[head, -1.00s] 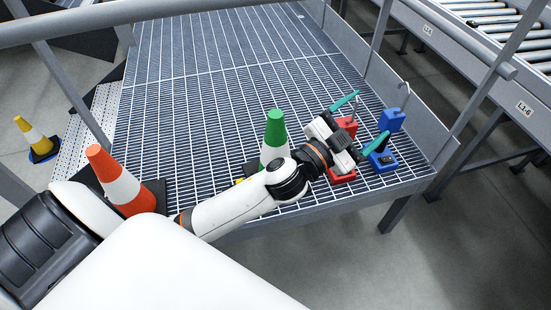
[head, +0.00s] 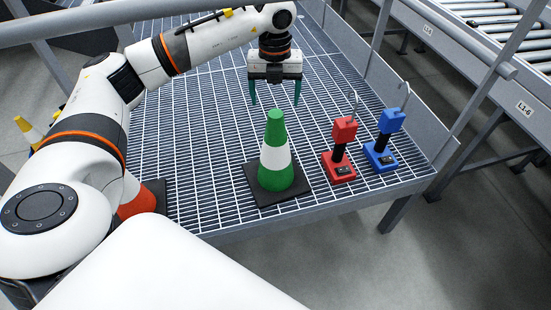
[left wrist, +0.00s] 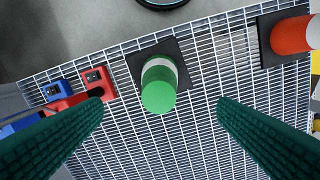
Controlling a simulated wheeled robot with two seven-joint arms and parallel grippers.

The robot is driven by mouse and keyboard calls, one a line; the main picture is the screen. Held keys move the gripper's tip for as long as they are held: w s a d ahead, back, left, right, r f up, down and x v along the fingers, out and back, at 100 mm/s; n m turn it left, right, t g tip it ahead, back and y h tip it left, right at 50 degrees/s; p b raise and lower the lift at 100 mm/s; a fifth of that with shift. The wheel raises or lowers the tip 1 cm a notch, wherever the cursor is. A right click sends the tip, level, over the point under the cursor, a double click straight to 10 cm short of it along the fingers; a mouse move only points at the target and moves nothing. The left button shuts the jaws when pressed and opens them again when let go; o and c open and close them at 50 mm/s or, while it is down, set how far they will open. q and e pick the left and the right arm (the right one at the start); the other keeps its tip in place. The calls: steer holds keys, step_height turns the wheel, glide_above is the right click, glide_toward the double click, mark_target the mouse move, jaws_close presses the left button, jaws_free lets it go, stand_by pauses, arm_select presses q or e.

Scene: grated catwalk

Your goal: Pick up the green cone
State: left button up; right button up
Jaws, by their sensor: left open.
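The green cone (head: 276,165) has a white band and a dark square base, and stands upright on the grating in the head view. It also shows from above in the left wrist view (left wrist: 158,92), between the fingers in the picture but beyond their tips. My left gripper (head: 275,101) is open and empty, fingers pointing down, above the grating and behind the cone in the head view. Its green fingers also show in the left wrist view (left wrist: 160,105). They do not touch the cone. My right gripper is not in view.
A red device (head: 343,150) and a blue device (head: 384,140), each with a hook, stand right of the cone. An orange cone (head: 137,198) stands at left, partly hidden by my arm. The grated platform (head: 215,195) ends in front; railings and a roller conveyor (head: 480,50) lie beyond.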

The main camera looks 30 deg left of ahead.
mark_target(276, 126)
arm_select(q)
step_height(276, 126, down, 10)
steer(key=shift+w+f+b, duration=0.1)
steer(key=shift+f+b, duration=0.1)
steer(key=shift+b, duration=0.25)
steer(key=shift+f, duration=0.55)
steer(key=c, duration=0.7)
steer(key=shift+w, duration=0.1)
jaws_close()
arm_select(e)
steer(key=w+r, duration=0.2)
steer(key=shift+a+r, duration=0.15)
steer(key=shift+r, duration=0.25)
